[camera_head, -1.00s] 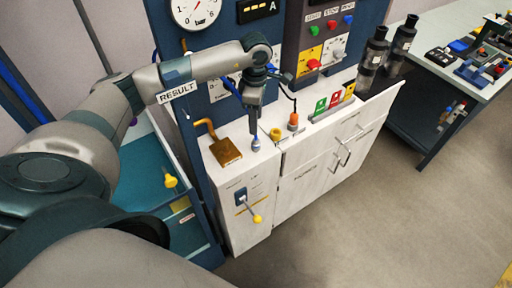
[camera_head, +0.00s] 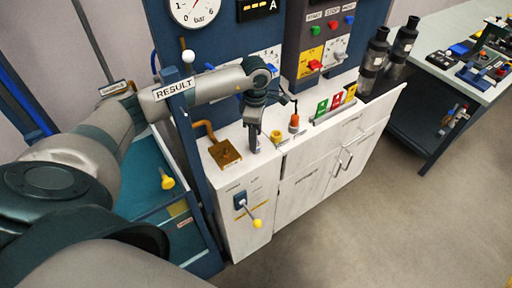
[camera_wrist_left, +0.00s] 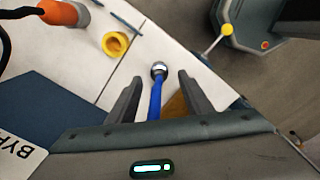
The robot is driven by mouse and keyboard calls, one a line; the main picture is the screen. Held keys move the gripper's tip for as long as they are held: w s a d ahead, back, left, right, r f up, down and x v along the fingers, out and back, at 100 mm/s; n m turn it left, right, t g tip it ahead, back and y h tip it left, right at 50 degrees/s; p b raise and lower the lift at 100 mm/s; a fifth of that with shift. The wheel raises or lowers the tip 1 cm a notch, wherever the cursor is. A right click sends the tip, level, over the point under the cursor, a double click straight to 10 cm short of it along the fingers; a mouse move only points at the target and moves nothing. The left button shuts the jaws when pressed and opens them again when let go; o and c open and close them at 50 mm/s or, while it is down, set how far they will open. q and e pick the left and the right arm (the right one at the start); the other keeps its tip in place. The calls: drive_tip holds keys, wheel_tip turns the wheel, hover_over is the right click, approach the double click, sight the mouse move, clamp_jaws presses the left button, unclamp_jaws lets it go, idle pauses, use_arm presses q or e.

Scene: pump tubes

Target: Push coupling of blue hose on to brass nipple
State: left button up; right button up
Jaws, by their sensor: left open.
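In the left wrist view the blue hose (camera_wrist_left: 155,100) runs between my left gripper's fingers (camera_wrist_left: 157,85) and ends in a round silvery coupling (camera_wrist_left: 159,68) above the white cabinet top. My left gripper is open, with a finger on each side of the hose and gaps to both. In the head view my left gripper (camera_head: 254,138) points down at the cabinet top, just right of a brass plate with a bent pipe (camera_head: 224,153). The gripper mostly covers the hose and coupling there. I cannot make out the brass nipple or whether the coupling sits on it.
A yellow ring-shaped fitting (camera_wrist_left: 115,44) and an orange plug with a black cable (camera_wrist_left: 62,13) stand close by on the white cabinet (camera_head: 250,195). A yellow-knobbed lever (camera_head: 257,222) sticks out of its front. The dark blue panel rises behind.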

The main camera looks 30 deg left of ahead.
use_arm(q)
wheel_tip(320, 180, down, 4)
drive_tip(key=shift+a+f+b, duration=0.1)
drive_tip(key=shift+f+b, duration=0.1)
drive_tip(key=shift+b, duration=0.5)
clamp_jaws()
